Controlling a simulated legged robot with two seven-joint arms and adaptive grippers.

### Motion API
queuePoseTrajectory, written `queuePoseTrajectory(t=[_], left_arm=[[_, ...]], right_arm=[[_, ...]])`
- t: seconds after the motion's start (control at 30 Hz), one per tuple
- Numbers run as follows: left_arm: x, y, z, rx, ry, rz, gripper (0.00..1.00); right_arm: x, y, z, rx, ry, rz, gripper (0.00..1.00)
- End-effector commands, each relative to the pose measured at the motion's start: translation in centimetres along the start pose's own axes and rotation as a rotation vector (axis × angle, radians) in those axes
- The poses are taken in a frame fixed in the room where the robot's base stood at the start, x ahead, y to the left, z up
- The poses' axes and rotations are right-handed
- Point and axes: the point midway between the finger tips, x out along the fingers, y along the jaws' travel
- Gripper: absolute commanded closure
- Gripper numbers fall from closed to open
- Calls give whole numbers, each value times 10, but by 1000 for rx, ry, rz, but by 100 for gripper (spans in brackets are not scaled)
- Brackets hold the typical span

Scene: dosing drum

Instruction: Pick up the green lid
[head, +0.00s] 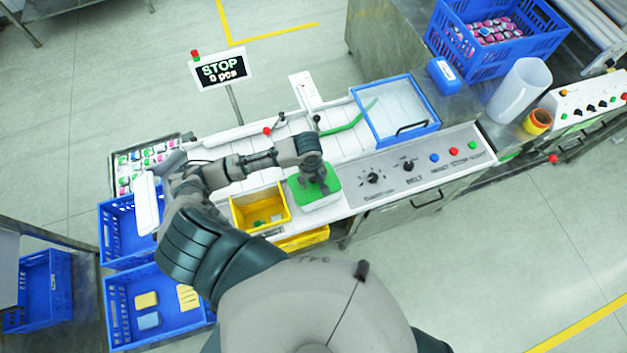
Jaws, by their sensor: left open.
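The green lid (302,195) lies on a white box (322,205) on the worktop, right of a yellow bin. My left arm reaches in from the left over the worktop. My left gripper (318,184) is open and points down over the lid, hiding the middle of it. I cannot tell whether its fingers touch the lid. My right gripper is not in view.
A yellow bin (237,219) stands left of the lid. A panel with knobs and buttons (410,182) lies to the right, below a blue-framed clear cover (437,124). Blue crates (112,310) are at left.

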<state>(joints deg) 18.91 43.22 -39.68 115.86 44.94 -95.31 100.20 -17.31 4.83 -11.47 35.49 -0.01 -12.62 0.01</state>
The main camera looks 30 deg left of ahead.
Motion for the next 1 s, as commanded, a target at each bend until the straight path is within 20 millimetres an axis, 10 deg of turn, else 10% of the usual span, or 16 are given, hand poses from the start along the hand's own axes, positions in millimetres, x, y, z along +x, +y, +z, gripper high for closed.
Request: queuePoseTrajectory(t=[0.07,0.3,1.0], left_arm=[[0,0,0,0,0,0,41],[0,0,1,0,-1,-1,99],[-29,3,0,0,0,4,100]], right_arm=[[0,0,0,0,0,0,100],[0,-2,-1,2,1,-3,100],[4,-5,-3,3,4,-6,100]])
